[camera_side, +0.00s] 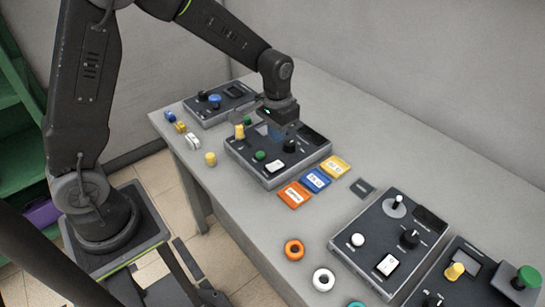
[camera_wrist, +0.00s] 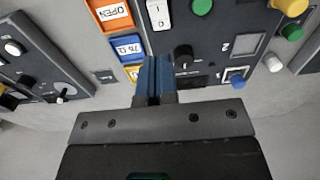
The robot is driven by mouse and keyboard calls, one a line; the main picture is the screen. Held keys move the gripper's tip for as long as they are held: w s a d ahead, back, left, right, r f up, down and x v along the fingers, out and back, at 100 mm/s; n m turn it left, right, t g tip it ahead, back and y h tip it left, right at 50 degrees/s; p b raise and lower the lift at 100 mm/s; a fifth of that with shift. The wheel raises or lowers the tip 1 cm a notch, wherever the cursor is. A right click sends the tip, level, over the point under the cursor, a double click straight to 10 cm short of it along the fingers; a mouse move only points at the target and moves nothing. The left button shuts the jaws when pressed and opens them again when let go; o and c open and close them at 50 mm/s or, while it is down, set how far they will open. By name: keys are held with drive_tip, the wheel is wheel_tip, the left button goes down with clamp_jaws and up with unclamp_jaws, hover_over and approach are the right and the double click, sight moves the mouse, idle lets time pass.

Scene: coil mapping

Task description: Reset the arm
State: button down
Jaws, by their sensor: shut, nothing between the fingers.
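My gripper (camera_side: 272,130) hangs from my arm above the middle control panel (camera_side: 252,165) on the table. Its two blue fingers (camera_wrist: 154,75) are together in the wrist view, with nothing between them. The fingertips appear beside the panel's black knob (camera_wrist: 183,55) and below its white rocker switch (camera_wrist: 157,14). Whether the fingertips touch the panel I cannot tell. The panel also bears a green button (camera_side: 260,155) and a yellow knob (camera_side: 239,131).
Orange (camera_side: 294,195), blue (camera_side: 315,180) and yellow (camera_side: 335,167) cards lie beside the panel. Other panels stand behind (camera_side: 232,112) and in front (camera_side: 362,232). The right-hand tabletop (camera_side: 400,145) is clear.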

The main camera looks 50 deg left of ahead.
drive_tip(key=s+r+t, duration=0.3)
drive_tip(key=s+r, duration=0.7)
drive_tip(key=r, duration=0.3)
drive_tip(key=s+r+t, duration=0.2)
drive_tip(key=s+r, duration=0.1)
drive_tip(key=s, duration=0.8)
drive_tip(key=shift+d, duration=0.4)
